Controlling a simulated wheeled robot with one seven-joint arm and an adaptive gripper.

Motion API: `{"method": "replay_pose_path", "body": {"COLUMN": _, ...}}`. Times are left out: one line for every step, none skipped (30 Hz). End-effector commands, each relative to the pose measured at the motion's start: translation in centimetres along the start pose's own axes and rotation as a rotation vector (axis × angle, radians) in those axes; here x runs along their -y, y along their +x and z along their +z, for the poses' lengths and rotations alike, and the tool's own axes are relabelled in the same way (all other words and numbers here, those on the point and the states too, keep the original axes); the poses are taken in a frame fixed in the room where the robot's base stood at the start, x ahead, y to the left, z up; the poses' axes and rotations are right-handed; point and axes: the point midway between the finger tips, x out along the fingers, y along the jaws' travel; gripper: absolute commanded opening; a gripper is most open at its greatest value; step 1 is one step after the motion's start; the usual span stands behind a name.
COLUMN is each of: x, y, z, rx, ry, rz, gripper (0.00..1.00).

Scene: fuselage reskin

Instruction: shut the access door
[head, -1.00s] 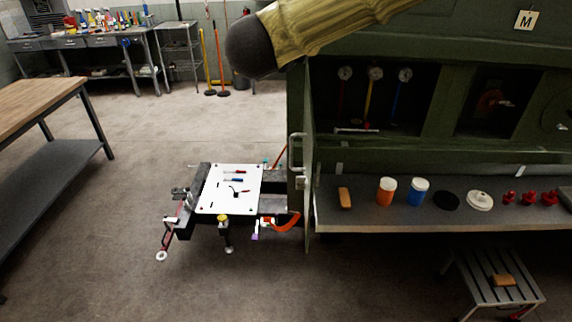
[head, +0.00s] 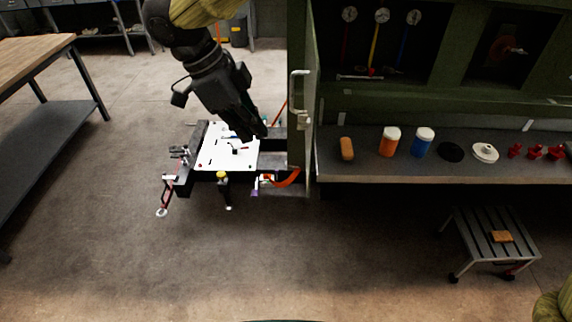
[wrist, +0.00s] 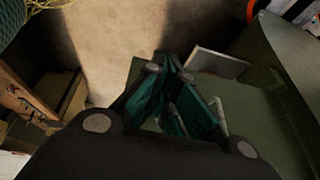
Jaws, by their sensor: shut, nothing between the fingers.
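The access door (head: 309,110) is a green panel seen nearly edge-on at the left side of the open gauge bay. It stands swung out toward me, with a pale handle (head: 299,90) on its left-hand side. My gripper (head: 258,132) hangs to the left of the door, fingers pointing down and to the right, over the white board. It is shut and empty, and looks apart from the handle. In the wrist view my gripper's fingers (wrist: 170,68) are together in front of a green surface; I cannot tell whether that is the door.
Inside the bay are gauges (head: 382,16) on coloured stems. A white board (head: 215,158) lies on a cart left of the door. A step stool (head: 485,240) stands at right. Floor at left front is clear.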

Motion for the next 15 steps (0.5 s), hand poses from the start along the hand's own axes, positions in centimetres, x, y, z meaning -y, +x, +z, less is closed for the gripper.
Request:
{"method": "replay_pose_path", "body": {"x": -0.8, "y": -0.4, "z": -0.2, "rx": 0.004, "ry": -0.005, "rz": 0.024, "gripper": 0.0}}
{"method": "replay_pose_path", "body": {"x": -1.1, "y": -0.5, "z": -0.2, "rx": 0.005, "ry": -0.009, "rz": 0.037, "gripper": 0.0}}
{"method": "replay_pose_path", "body": {"x": -1.5, "y": -0.6, "z": -0.2, "rx": 0.006, "ry": -0.012, "rz": 0.048, "gripper": 0.0}}
{"method": "replay_pose_path", "body": {"x": -1.7, "y": -0.6, "z": -0.3, "rx": 0.007, "ry": -0.013, "rz": 0.055, "gripper": 0.0}}
{"method": "replay_pose_path", "body": {"x": -1.9, "y": -0.6, "z": -0.3, "rx": 0.007, "ry": -0.014, "rz": 0.06, "gripper": 0.0}}
{"method": "replay_pose_path", "body": {"x": -2.0, "y": -0.5, "z": -0.3, "rx": 0.007, "ry": -0.015, "rz": 0.064, "gripper": 0.0}}
{"method": "replay_pose_path", "body": {"x": -2.0, "y": -0.3, "z": -0.3, "rx": 0.007, "ry": -0.016, "rz": 0.065, "gripper": 0.0}}
{"method": "replay_pose_path", "body": {"x": -2.1, "y": -0.1, "z": -0.3, "rx": 0.007, "ry": -0.016, "rz": 0.065, "gripper": 0.0}}
{"method": "replay_pose_path", "body": {"x": -2.1, "y": 0.3, "z": -0.3, "rx": 0.006, "ry": -0.017, "rz": 0.065, "gripper": 0.0}}
{"method": "replay_pose_path", "body": {"x": -2.1, "y": 0.7, "z": -0.3, "rx": 0.005, "ry": -0.017, "rz": 0.065, "gripper": 0.0}}
{"method": "replay_pose_path", "body": {"x": -2.1, "y": 1.1, "z": -0.3, "rx": 0.005, "ry": -0.016, "rz": 0.065, "gripper": 0.0}}
{"method": "replay_pose_path", "body": {"x": -2.1, "y": 1.6, "z": -0.4, "rx": 0.004, "ry": -0.016, "rz": 0.064, "gripper": 0.0}}
{"method": "replay_pose_path", "body": {"x": -2.2, "y": 2.1, "z": -0.4, "rx": 0.004, "ry": -0.017, "rz": 0.064, "gripper": 0.0}}
{"method": "replay_pose_path", "body": {"x": -2.2, "y": 2.5, "z": -0.3, "rx": 0.004, "ry": -0.017, "rz": 0.064, "gripper": 0.0}}
{"method": "replay_pose_path", "body": {"x": -2.3, "y": 3.2, "z": -0.4, "rx": 0.003, "ry": -0.016, "rz": 0.064, "gripper": 0.0}}
